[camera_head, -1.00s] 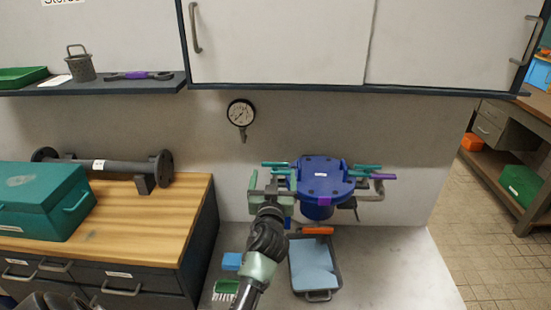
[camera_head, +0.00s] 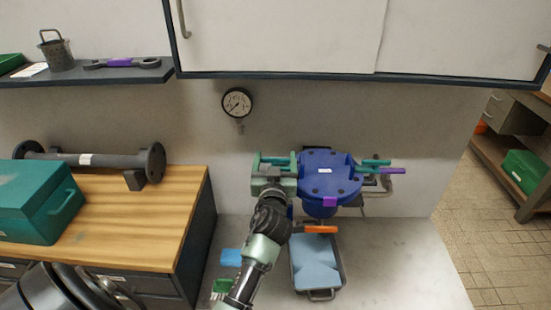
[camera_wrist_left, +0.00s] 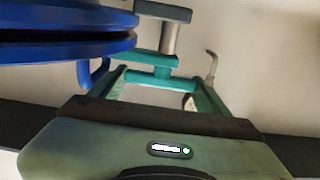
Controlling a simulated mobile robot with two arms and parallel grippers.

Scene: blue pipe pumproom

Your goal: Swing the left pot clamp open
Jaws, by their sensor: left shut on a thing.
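The blue pot (camera_head: 329,172) with its round flanged lid stands at the wall. Its left clamp (camera_head: 277,159) has teal bars on the pot's left side; the bars show in the left wrist view (camera_wrist_left: 150,57) beside the blue rim (camera_wrist_left: 60,48). My left gripper (camera_head: 275,170) is shut on the left clamp, just left of the lid. The gripper hides part of the clamp, and the exact contact is hard to see. The right clamp (camera_head: 375,163) is teal, on the pot's other side. My right gripper is not in view.
A grey tray with a blue liner (camera_head: 316,264) and an orange-handled item (camera_head: 320,229) are below the pot. A blue block (camera_head: 231,257) and a green brush (camera_head: 221,287) lie left of my forearm. A gauge (camera_head: 237,103) hangs above; a cabinet (camera_head: 280,35) overhangs.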

